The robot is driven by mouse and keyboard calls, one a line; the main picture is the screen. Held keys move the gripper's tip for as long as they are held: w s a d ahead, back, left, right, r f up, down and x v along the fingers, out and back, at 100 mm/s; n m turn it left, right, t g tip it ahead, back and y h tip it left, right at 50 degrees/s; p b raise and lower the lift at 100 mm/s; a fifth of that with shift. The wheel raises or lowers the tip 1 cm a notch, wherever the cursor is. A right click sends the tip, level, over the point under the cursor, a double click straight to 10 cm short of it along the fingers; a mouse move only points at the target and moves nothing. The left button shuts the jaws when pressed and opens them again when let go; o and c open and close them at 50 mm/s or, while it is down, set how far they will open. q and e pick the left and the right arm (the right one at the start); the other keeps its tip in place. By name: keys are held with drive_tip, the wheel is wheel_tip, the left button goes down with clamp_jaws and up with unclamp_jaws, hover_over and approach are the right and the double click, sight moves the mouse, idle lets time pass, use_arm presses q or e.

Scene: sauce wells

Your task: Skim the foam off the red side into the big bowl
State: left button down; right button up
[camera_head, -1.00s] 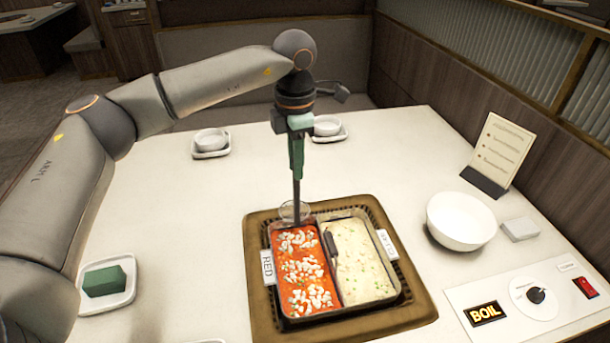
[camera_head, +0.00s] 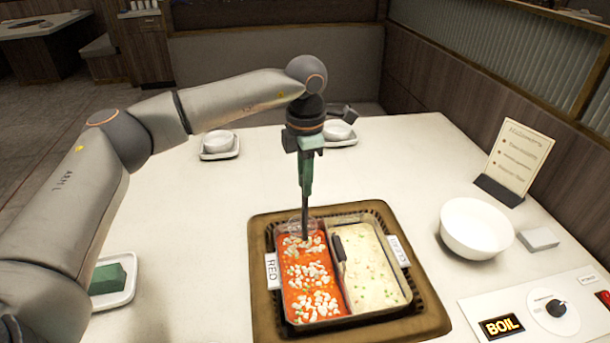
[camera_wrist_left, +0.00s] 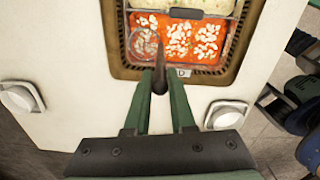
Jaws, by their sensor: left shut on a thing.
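The two-part pot stands in a brown frame (camera_head: 262,315). Its red side (camera_head: 288,292), by the RED label (camera_head: 271,271), holds red broth with white foam clumps (camera_head: 306,272) in several patches. My left gripper (camera_head: 306,188) is shut on the dark handle of a skimmer (camera_head: 305,215), held upright over the far end of the red side. The skimmer's round, see-through head is at that end, low at the broth; how deep is unclear. In the left wrist view, green fingers grip the handle (camera_wrist_left: 159,75). The big white bowl (camera_head: 475,228) stands right of the pot, apparently empty. My right gripper is not in view.
A dark utensil (camera_head: 339,248) leans at the divider in the pale side (camera_head: 370,275). A control panel (camera_head: 530,312) reading BOIL is at front right. A menu stand (camera_head: 515,160), small bowls (camera_head: 217,142) and a green block on a tray (camera_head: 112,303) stand around. Table between pot and bowl is clear.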

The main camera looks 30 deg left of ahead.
sight(306, 200)
use_arm(q)
wheel_tip(306, 200, down, 2)
drive_tip(key=shift+f+b, duration=0.2)
drive_tip(key=shift+b, duration=0.4)
wheel_tip(306, 200, down, 2)
drive_tip(key=shift+b, duration=0.6)
drive_tip(key=shift+f+b, duration=0.75)
drive_tip(key=shift+f, duration=0.55)
drive_tip(key=shift+f+b, duration=0.4)
drive_tip(key=shift+f, duration=0.3)
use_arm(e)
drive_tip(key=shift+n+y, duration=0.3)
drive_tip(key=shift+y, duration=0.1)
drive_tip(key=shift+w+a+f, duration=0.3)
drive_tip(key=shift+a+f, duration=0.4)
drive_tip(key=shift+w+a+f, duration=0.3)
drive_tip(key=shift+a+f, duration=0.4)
